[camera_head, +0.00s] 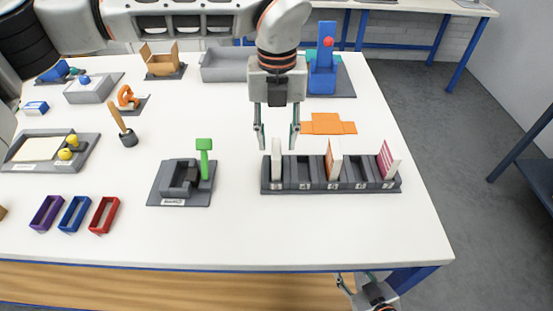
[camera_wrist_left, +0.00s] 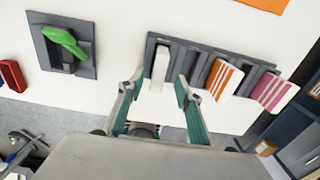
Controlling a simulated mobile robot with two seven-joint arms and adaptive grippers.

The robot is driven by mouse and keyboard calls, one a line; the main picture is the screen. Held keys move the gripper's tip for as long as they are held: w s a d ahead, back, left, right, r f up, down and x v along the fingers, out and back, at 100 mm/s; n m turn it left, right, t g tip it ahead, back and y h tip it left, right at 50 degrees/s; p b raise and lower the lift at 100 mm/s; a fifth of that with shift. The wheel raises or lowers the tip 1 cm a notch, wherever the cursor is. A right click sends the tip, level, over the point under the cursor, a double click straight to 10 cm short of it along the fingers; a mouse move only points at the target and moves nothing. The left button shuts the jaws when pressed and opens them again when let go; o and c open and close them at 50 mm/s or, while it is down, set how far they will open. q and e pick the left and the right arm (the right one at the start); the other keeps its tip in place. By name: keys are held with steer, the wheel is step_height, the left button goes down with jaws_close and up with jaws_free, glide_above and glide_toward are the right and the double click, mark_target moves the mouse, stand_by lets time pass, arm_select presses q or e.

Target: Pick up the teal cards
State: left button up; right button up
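My left gripper (camera_head: 276,140) is open, pointing down over the left end of a dark grey slotted rack (camera_head: 318,187). A plain white-faced card stack (camera_head: 276,158) stands upright in the leftmost slot. In the left wrist view, this stack (camera_wrist_left: 160,66) lies ahead of and between the parted fingertips (camera_wrist_left: 158,90). No teal face shows on it. An orange-striped stack (camera_head: 334,160) and a pink-striped stack (camera_head: 388,160) stand further right in the rack. My right gripper (camera_head: 357,283) is open and empty at the bottom edge, below the table front.
A grey fixture with a green handle (camera_head: 204,155) stands left of the rack. A flat orange piece (camera_head: 328,124) lies behind it, and a blue device (camera_head: 323,70) further back. Purple, blue and red frames (camera_head: 104,215) lie front left. The table front right is clear.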

mark_target(276, 148)
arm_select(q)
step_height(276, 148, down, 4)
steer(key=shift+w+a+f+p, duration=0.1)
steer(key=shift+p, duration=0.25)
jaws_close()
